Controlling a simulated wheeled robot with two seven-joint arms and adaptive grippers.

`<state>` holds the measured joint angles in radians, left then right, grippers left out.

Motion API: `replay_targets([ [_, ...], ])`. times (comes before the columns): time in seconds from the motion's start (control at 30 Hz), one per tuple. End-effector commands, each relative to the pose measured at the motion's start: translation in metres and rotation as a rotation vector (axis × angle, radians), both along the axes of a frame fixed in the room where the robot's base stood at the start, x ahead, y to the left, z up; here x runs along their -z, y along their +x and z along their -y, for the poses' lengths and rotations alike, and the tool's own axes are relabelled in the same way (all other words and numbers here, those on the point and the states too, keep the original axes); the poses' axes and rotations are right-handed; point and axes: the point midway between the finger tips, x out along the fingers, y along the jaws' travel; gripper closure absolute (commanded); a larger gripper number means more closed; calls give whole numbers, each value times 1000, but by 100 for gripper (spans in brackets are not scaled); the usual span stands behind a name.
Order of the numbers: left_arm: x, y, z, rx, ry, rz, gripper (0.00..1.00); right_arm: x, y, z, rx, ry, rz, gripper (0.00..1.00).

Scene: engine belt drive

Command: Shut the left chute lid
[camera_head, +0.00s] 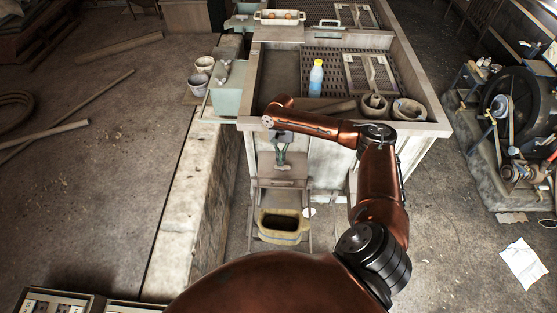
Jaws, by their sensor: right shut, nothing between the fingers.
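My right arm reaches up from the bottom and bends left across the front of the wooden sorting table (418,128). My right gripper (282,163) hangs down at the table's front, shut and empty. Behind and below it is a pale sloped board (285,183) under the table's front edge, which may be a chute. A yellowish open container (283,222) stands below the board. I cannot tell for sure which part is the left chute lid, nor whether it is open. My left gripper is not in view.
A stone ledge (183,215) runs along the left. The belt-drive engine (512,105) is at the right. Floor is clear between table and engine.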

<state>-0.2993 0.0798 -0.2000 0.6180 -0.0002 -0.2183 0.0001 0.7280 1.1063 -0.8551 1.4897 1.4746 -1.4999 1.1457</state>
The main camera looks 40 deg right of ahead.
Motion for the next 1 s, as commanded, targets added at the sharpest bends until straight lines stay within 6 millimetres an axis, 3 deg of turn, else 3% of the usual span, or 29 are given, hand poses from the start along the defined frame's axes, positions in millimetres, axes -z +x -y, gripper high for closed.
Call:
replay_targets([
  [0.2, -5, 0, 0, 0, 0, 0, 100, 39, -6, -6, -1, 0, -1, 100],
  [0.4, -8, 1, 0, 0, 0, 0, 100, 65, -9, -10, -5, 1, 1, 100],
  [0.87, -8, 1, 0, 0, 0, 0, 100, 75, -10, -12, -7, 0, 2, 100],
  [1.0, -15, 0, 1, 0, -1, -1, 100, 76, -10, -22, -19, 2, -1, 100],
])
